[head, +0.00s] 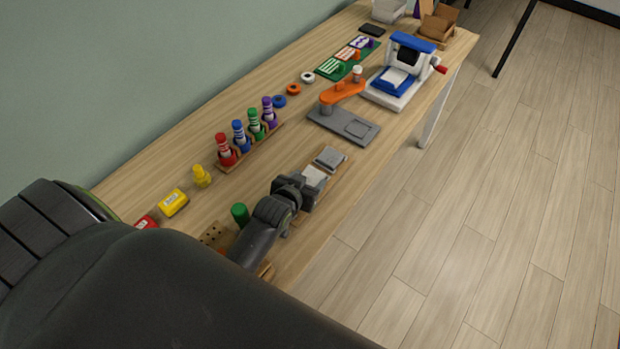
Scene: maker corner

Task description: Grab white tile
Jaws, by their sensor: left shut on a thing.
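The white tile (315,177) is at the front part of the workbench, at the fingertips of my left gripper (306,188). My left gripper is shut on the white tile, and its body hides the tile's near part. The tile is over or on a long wooden holder (338,189); I cannot tell whether it is lifted. A grey tile (331,157) lies just beyond it at the holder's far end. My right gripper is not in view.
A rack of red, blue, green and purple bottles (250,144) stands behind the gripper. A green cylinder (240,213) is close to my left arm. A grey base with an orange arm (344,122) and a blue-and-white press (402,75) stand farther along the wooden table (170,148).

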